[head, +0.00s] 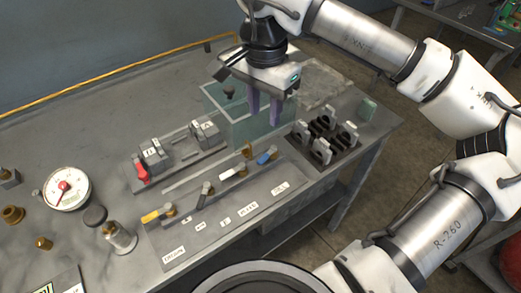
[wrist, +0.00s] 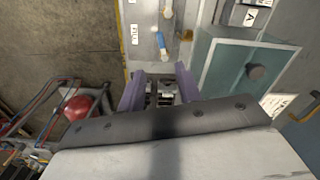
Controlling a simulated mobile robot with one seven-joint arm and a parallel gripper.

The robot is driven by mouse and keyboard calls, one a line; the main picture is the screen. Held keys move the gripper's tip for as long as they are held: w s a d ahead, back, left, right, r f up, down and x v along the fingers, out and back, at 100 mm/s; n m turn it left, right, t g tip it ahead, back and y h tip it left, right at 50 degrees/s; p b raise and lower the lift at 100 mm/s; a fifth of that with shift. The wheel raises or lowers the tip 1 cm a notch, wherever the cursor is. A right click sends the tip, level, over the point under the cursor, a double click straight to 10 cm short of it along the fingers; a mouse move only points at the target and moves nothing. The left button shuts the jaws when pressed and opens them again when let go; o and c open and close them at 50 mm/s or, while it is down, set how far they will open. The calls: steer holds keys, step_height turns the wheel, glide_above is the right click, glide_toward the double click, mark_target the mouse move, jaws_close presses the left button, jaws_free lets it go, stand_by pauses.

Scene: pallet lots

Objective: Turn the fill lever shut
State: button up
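The fill lever (head: 266,156) has a blue handle and sits at the right end of a grey valve panel (head: 215,225). The FILL label (head: 279,188) is in front of it. In the wrist view the blue lever (wrist: 162,42) shows just beyond my fingertips, beside its FILL label (wrist: 134,34). My gripper (head: 265,108) has two purple fingers, spread apart with nothing held. It points down above the bench, near the clear tank and behind the lever in the head view. The fingers (wrist: 159,90) do not touch the lever.
A clear tank (head: 213,101) stands behind the panel. A black rack with several metal clips (head: 325,135) is right of the lever. Other levers line the panel, including a white one (head: 233,172) and a yellow one (head: 158,214). A red-handled switch (head: 141,170) and a gauge (head: 67,188) are left.

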mark_target(263, 158)
step_height(263, 158, down, 13)
steer(key=shift+p, duration=1.15)
jaws_close()
